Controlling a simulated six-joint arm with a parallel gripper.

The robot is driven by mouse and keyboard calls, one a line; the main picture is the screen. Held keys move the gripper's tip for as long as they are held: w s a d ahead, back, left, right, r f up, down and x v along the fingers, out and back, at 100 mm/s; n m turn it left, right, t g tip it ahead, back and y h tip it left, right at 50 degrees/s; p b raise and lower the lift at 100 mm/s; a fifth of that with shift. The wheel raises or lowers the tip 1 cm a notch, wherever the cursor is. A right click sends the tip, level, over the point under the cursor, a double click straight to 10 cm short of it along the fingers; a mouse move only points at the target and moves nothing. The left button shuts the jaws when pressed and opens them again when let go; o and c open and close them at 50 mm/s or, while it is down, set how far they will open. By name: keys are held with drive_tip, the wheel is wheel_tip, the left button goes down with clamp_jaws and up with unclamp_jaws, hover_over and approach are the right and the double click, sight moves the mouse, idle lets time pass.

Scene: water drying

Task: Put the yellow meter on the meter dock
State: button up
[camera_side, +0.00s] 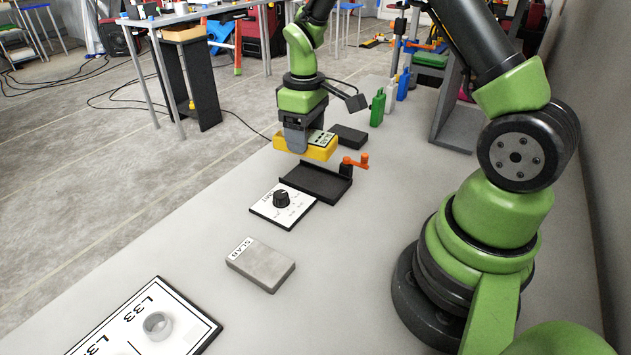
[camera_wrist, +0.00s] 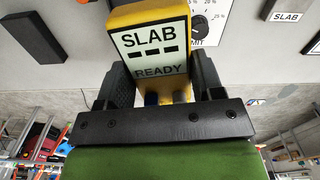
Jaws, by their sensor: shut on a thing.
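The yellow meter (camera_side: 320,152) is in my gripper (camera_side: 298,138), which is shut on it. In the wrist view the meter (camera_wrist: 118,18) stands between the two dark fingers of my gripper (camera_wrist: 162,78), its screen reading "SLAB --- READY". In the side view the meter is beyond a shallow black tray (camera_side: 316,183) and left of a flat black block (camera_side: 348,136). No dock is labelled, so I cannot tell for certain which of these is the meter dock. The gap under the meter is hard to judge.
An orange lever (camera_side: 356,161) stands at the tray's right end. A white dial card (camera_side: 266,208) with a black knob, a grey slab (camera_side: 261,265) and a white board with a ring (camera_side: 158,325) lie nearer the camera. Small coloured bottles (camera_side: 377,108) stand farther back.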

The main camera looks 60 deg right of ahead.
drive_tip(key=d+m, duration=0.1)
drive_tip(key=d, duration=0.2)
hover_over(316, 181)
drive_tip(key=shift+m, duration=0.3)
wheel_tip(316, 181, down, 5)
drive_tip(key=shift+f, duration=2.4)
drive_tip(key=shift+f, duration=0.2)
drive_tip(key=o, duration=1.2)
drive_tip(key=shift+c, duration=0.2)
drive_tip(key=shift+r, duration=0.1)
